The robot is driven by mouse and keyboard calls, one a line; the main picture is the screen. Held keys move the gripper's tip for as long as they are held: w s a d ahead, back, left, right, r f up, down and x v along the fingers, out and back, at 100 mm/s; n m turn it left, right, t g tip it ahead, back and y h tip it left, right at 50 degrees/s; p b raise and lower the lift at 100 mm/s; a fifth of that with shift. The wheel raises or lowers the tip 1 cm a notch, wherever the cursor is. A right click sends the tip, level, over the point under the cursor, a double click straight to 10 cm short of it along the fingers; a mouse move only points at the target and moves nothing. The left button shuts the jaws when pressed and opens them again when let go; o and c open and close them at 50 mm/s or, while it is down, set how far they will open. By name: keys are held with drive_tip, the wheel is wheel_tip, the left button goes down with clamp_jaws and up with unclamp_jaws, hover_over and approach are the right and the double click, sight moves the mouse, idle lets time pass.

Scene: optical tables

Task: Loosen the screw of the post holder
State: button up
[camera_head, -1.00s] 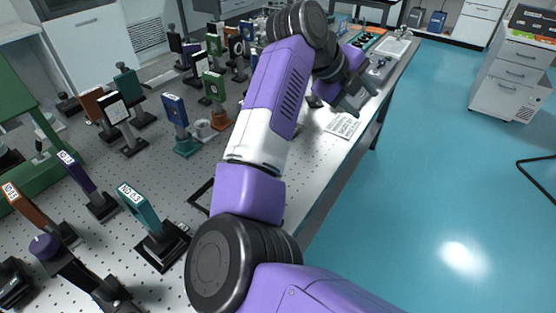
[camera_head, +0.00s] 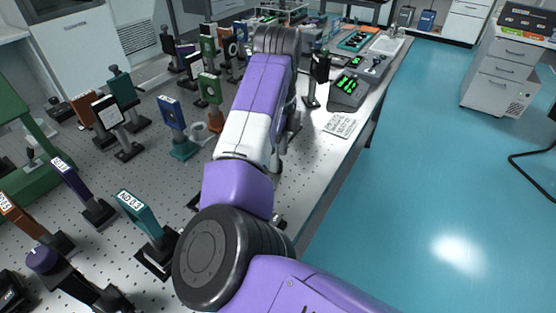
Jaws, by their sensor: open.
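Several optic mounts on posts stand on the perforated table (camera_head: 75,180), and I cannot tell which has the task's post holder. A teal mount labelled ND 0.5 (camera_head: 138,213) stands on a black base left of my arm's elbow. A blue mount on a teal base (camera_head: 173,125) stands farther back. No post holder screw is clear at this size. My gripper (camera_head: 283,150) is mostly hidden behind my purple and white forearm. Only grey parts show at the forearm's right edge, low over the table. I see nothing held in it.
A grey device with green displays (camera_head: 348,90) and a dark upright mount (camera_head: 320,68) stand on the table's right side, near a printed sheet (camera_head: 340,125). Other mounts crowd the back left.

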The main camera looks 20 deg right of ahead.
drive_tip(key=shift+f, duration=1.25)
clamp_jaws()
drive_tip(key=shift+r+m+p, duration=0.15)
drive_tip(key=shift+m+p, duration=0.2)
drive_tip(key=shift+m, duration=2.05)
unclamp_jaws()
drive_tip(key=shift+r, duration=3.8)
